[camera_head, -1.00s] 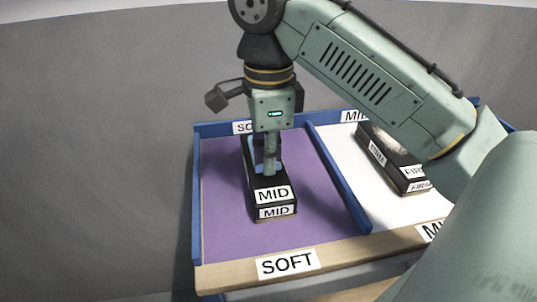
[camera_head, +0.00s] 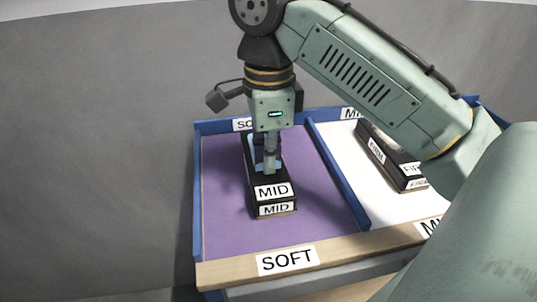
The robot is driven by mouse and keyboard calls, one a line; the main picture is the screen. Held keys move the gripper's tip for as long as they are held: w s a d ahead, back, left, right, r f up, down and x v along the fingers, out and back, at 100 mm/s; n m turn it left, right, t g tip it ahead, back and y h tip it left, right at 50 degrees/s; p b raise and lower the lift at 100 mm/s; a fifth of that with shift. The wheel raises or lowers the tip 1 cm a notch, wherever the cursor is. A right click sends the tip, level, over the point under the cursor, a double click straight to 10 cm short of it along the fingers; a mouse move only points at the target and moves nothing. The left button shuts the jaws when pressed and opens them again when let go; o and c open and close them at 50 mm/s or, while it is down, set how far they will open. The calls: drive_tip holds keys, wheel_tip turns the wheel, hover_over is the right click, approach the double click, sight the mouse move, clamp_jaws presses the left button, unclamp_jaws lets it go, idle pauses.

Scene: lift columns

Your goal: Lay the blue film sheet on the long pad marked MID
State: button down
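The long black pad marked MID (camera_head: 275,208) lies lengthwise on the purple SOFT section, with its labelled end toward me. A light blue film sheet (camera_head: 257,166) shows as small patches on or just above the pad's top, mostly hidden behind my gripper. My gripper (camera_head: 269,170) points straight down over the pad's middle, its fingertips at or very near the pad's top. I cannot tell whether the film rests flat or whether the fingers still pinch it. The far part of the pad is hidden behind the gripper.
A blue divider (camera_head: 338,178) separates the purple section (camera_head: 232,225) from a white section (camera_head: 366,195) marked MID. A black pad marked FIRM (camera_head: 388,150) lies there. A wooden front rail (camera_head: 345,249) bears the SOFT label. Purple surface is free on both sides of the MID pad.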

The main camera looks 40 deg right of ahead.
drive_tip(key=c, duration=2.3)
unclamp_jaws()
drive_tip(key=o, duration=0.6)
drive_tip(key=o, duration=0.5)
drive_tip(key=shift+c, duration=0.2)
wheel_tip(320, 180, up, 8)
drive_tip(key=p, duration=0.8)
drive_tip(key=shift+f, duration=0.25)
